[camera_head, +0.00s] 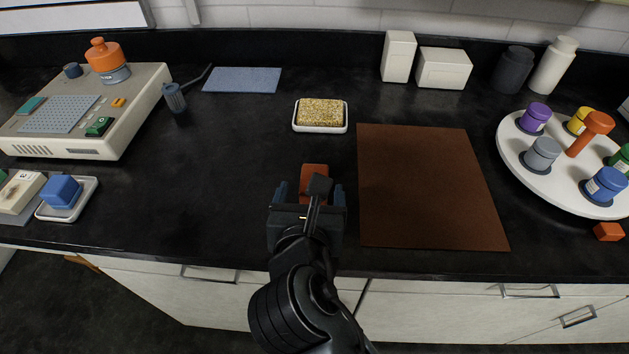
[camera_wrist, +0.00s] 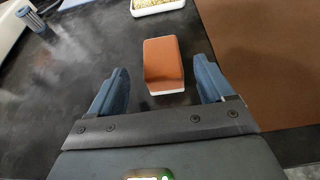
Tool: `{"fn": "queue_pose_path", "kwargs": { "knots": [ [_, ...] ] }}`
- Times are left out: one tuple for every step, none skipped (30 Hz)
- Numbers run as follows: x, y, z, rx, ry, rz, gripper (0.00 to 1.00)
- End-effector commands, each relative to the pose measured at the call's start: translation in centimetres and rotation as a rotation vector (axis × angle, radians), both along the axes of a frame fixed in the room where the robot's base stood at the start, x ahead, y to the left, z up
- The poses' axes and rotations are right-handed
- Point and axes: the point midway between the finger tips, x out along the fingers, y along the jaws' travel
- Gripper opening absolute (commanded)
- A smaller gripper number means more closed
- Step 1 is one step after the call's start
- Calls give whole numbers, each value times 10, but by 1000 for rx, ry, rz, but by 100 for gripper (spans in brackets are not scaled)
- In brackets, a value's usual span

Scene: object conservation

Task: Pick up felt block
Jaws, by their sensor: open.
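An orange-brown block (camera_head: 314,170) with a white lower edge, which looks like the felt block, lies on the black counter left of the brown mat. In the wrist view the block (camera_wrist: 163,60) lies ahead, between the lines of the two fingers and slightly beyond their tips, with bare counter on both sides. My gripper (camera_head: 310,191) is open and empty, with its blue fingers apart. In the head view the gripper partly hides the block's near end. I see no contact between the fingers and the block; their height above the counter is hard to tell.
The brown mat (camera_head: 425,190) lies close on the right. A white dish (camera_head: 320,130) with a yellow speckled sponge stands behind the block. A blue block (camera_head: 62,191) sits in a tray at left. A round white stand (camera_head: 520,160) with several jars is at right. Counter left of the gripper is clear.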

Motion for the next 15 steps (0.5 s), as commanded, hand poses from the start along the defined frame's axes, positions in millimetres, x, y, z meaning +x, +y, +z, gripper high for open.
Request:
{"fn": "queue_pose_path", "kwargs": {
  "knots": [
    [6, -1, -2, 0, 1, -1, 81],
    [10, -2, -3, -1, 0, -2, 81],
    [16, -3, -5, -2, 1, -2, 81],
    [20, -3, -6, -1, 0, -2, 81],
    [24, -3, -7, 0, 0, -1, 81],
    [29, -4, -11, -1, 1, -2, 81],
    [33, -4, -12, 0, 1, -1, 81],
    [36, -4, -13, 0, 0, 0, 81],
    [39, -4, -15, 0, 0, 0, 81],
    [41, -4, -15, 0, 0, 0, 81],
    [42, -4, -16, 0, 0, -1, 81],
    [43, -4, -16, 0, 0, -1, 81],
    [44, -4, -17, 0, 0, 0, 81],
    [44, -4, -17, 0, 0, 0, 81],
    [44, -4, -17, 0, 0, 0, 81]
  ]
}}
